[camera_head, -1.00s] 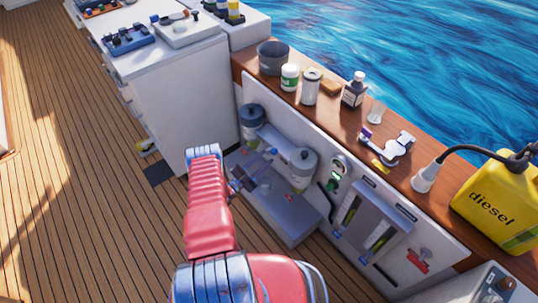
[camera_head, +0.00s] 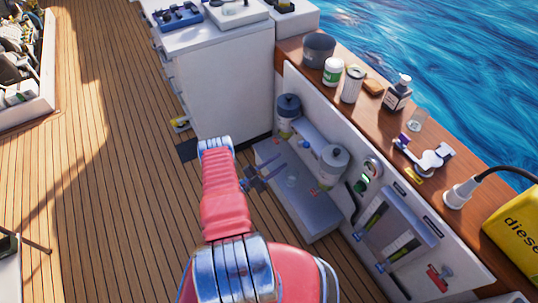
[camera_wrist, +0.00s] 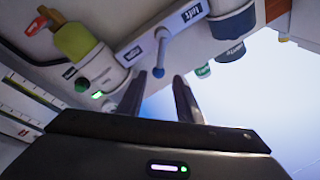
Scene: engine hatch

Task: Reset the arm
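My red arm (camera_head: 222,195) reaches forward from the bottom of the head view, bent toward the engine hatch. My gripper (camera_head: 265,177) is small there, in front of the hatch opening (camera_head: 300,205). In the wrist view my gripper's two fingers (camera_wrist: 159,78) stand apart with a clear gap. The fingers seem to hold nothing.
Two canisters (camera_head: 287,118) (camera_head: 328,164) are mounted in the hatch beside my gripper. A wooden ledge (camera_head: 440,180) above carries a pot, bottles, cans and a yellow diesel can (camera_head: 516,228). White cabinets (camera_head: 225,85) stand behind. The plank deck (camera_head: 110,170) at left is mostly open.

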